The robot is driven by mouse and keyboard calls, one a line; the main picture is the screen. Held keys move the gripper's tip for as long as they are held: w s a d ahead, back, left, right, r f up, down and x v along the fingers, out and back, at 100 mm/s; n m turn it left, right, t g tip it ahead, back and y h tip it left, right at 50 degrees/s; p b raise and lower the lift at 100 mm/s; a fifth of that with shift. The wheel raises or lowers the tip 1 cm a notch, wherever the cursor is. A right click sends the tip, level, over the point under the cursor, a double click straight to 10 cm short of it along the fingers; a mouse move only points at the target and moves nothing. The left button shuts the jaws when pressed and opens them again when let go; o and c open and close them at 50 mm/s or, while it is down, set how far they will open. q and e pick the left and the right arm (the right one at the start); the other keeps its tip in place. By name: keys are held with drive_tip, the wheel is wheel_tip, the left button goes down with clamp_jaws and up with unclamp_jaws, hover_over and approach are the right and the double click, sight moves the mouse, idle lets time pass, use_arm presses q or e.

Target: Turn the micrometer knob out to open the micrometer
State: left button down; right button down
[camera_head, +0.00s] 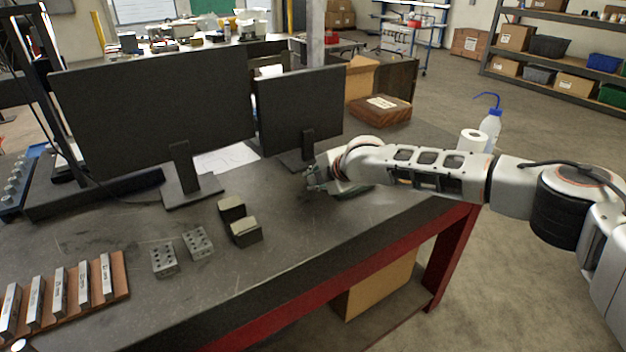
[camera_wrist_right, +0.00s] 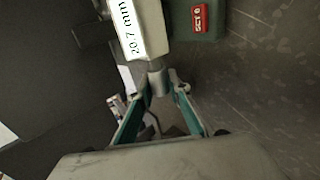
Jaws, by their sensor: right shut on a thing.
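The micrometer shows in the right wrist view as a pale body with a readout (camera_wrist_right: 132,30) that reads about 20.7 mm. Its grey cylindrical knob (camera_wrist_right: 156,80) points toward my right gripper (camera_wrist_right: 160,92). The teal fingers are on either side of the knob and shut on it near the tips. A dark green block with a red "SET 0" button (camera_wrist_right: 201,19) is beside the body. In the head view my right gripper (camera_head: 318,180) is low over the bench by the smaller monitor; there my arm mostly hides the micrometer. My left gripper is not in view.
Two monitors (camera_head: 155,100) (camera_head: 300,105) stand behind on the dark bench (camera_head: 300,240). Metal blocks (camera_head: 198,243) and a wooden rack of bars (camera_head: 115,262) lie to the left. A wash bottle (camera_head: 490,128) and white roll (camera_head: 472,141) are behind my right arm.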

drive_tip(key=shift+g+h, duration=0.3)
drive_tip(key=shift+g, duration=0.1)
idle(0.4)
drive_tip(key=c, duration=1.9)
unclamp_jaws()
drive_tip(key=shift+r, duration=0.1)
drive_tip(key=v, duration=1.2)
